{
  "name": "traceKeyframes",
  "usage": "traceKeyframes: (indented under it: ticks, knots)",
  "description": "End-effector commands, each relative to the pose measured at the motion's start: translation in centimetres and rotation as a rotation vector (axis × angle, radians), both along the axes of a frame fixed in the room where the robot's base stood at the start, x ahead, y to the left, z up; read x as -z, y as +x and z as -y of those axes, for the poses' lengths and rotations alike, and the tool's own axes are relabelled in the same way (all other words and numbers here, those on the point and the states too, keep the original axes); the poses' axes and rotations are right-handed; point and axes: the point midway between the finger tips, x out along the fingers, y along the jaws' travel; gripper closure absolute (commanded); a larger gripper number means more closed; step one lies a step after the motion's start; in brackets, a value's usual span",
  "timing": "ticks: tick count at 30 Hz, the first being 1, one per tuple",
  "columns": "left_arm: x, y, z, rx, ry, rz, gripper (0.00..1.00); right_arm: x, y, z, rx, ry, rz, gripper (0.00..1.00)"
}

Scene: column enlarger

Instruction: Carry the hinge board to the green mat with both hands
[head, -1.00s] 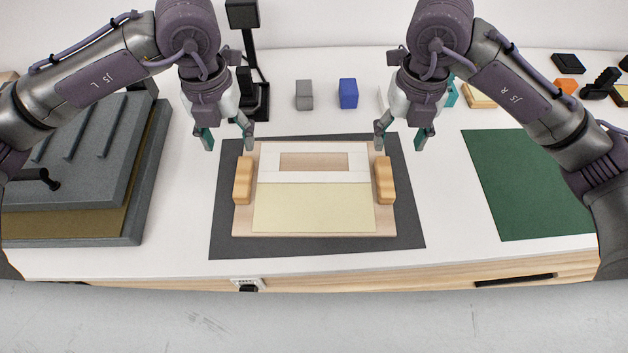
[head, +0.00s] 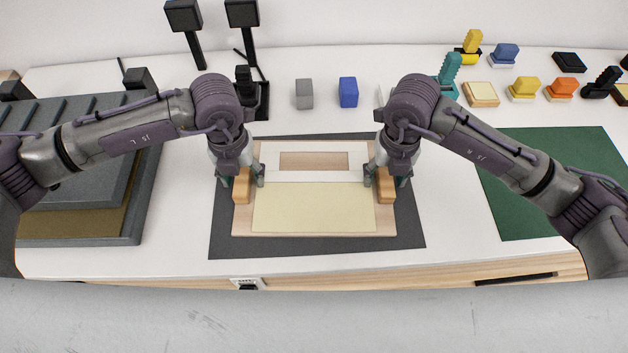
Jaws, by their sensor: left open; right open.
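The hinge board (head: 314,220) is a pale wooden board with a white window frame and a cream sheet. It lies flat on a dark grey mat (head: 314,247). It has a wooden handle block at each side. My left gripper (head: 241,182) is open with its fingers on either side of the left handle (head: 242,190). My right gripper (head: 386,181) is open with its fingers on either side of the right handle (head: 386,188). The wrists partly hide both handles; contact cannot be told. The green mat (head: 520,200) lies at the right, partly behind my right arm.
A large grey press-like device (head: 120,220) stands at the left. A grey block (head: 304,94) and a blue block (head: 348,92) stand behind the board. Several stamps and pads, including a yellow one (head: 524,87), stand at the back right. The green mat's visible surface is empty.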

Motion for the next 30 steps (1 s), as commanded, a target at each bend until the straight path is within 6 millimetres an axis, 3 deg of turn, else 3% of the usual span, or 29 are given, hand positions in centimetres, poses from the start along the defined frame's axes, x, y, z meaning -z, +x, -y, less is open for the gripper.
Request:
traceKeyframes:
  ticks: [5,16,30]
  knots:
    - [0.0,0.01,0.01,0.0,0.0,0.0,0.4,0.0,-0.01,-0.02,0.0,0.0,0.0,0.4]
    - [-0.04,0.02,0.0,0.0,0.0,0.0,1.0,-0.03,-0.01,-0.01,0.0,0.0,0.0,1.0]
    - [-0.2,0.08,0.0,0.0,0.0,0.002,1.0,-0.18,0.04,0.01,0.0,0.0,0.001,1.0]
